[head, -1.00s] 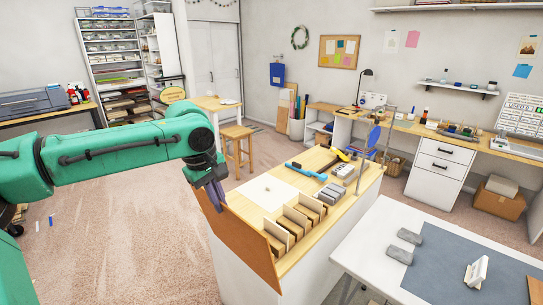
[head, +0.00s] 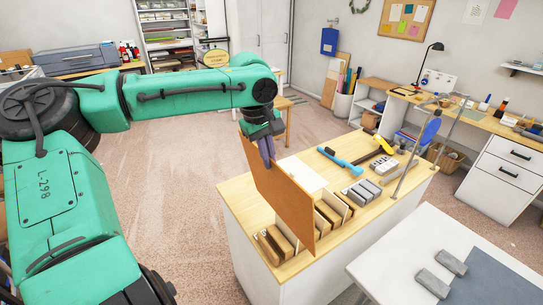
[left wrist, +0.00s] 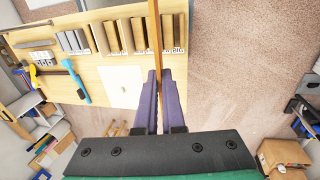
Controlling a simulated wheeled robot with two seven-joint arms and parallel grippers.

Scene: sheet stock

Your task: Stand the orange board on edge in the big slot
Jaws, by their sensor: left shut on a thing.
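The orange board (head: 283,195) is a thin flat sheet, held upright with its broad face towards the head camera. My left gripper (head: 268,150) is shut on its upper far part. In the left wrist view the board (left wrist: 155,38) shows as a thin edge between the purple fingers (left wrist: 158,84). The board hangs in front of the rack of wooden slots (head: 332,212), whose brown blocks and pale upright pieces show on both sides of it. The board hides the rack's middle; whether its lower edge touches anything cannot be told. My right gripper is not in view.
The rack stands on a wood-topped bench (head: 235,195). A white sheet (head: 303,174), a blue tool (head: 340,160), grey blocks (head: 364,190) and a yellow-headed tool (head: 382,145) lie farther back. A white table (head: 385,270) with grey blocks stands at the right.

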